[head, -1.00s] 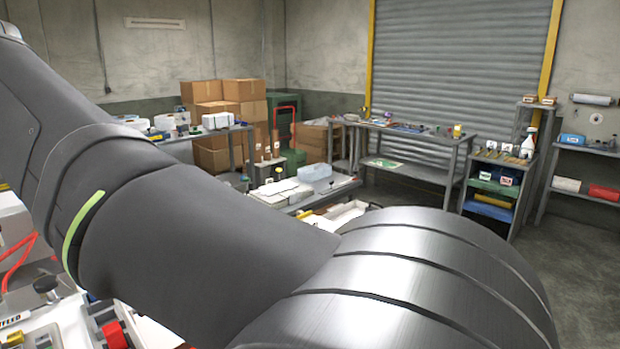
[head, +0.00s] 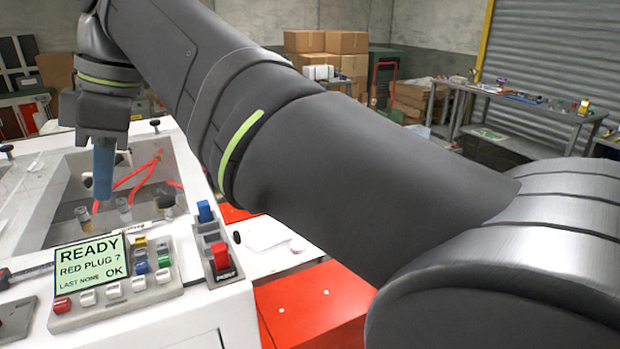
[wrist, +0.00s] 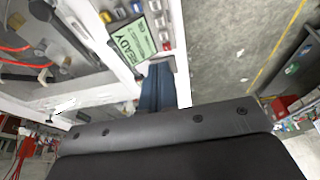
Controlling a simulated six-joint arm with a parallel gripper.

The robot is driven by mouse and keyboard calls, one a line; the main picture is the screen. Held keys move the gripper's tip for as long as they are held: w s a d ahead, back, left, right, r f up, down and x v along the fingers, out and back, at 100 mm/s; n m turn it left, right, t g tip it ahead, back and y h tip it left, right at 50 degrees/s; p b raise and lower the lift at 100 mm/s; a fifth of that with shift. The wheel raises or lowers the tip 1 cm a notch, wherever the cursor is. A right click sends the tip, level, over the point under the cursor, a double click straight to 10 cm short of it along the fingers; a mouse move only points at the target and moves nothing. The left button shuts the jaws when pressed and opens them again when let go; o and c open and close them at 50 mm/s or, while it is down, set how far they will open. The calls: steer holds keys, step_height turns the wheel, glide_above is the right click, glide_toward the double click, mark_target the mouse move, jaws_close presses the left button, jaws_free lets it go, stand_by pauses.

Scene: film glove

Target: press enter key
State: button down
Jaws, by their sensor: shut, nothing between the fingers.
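A grey key panel (head: 115,281) sits on the white machine top at the lower left of the head view. Its green display (head: 90,265) reads READY, RED PLUG ?, LAST NONE OK. Beside and below the display are several small keys: a red key (head: 62,304), white, blue, green and yellow ones. No key's label is readable, so I cannot tell which is enter. The panel's display also shows in the wrist view (wrist: 133,42). My gripper (head: 103,194) is shut and empty, pointing down above the machine, behind the panel in the head view and apart from it.
A small switch box (head: 218,256) with a red switch and a blue button stands right of the panel. Red cables (head: 140,176) and upright posts are in the machine recess behind my gripper. A red surface (head: 312,305) lies beyond the machine's right edge.

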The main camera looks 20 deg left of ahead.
mark_target(164, 261)
steer(key=w+f+n+t, duration=0.1)
steer(key=t, duration=0.2)
steer(key=w+f+n+t, duration=0.1)
steer(key=t, duration=0.3)
steer(key=w+f+n+t, duration=0.1)
steer(key=f+n+t, duration=0.1)
steer(key=t, duration=0.2)
steer(key=shift+w+d, duration=0.1)
steer(key=shift+w, duration=0.2)
steer(key=shift+f, duration=0.2)
steer(key=shift+f, duration=4.3)
steer(key=shift+f, duration=0.1)
steer(key=shift+f, duration=0.3)
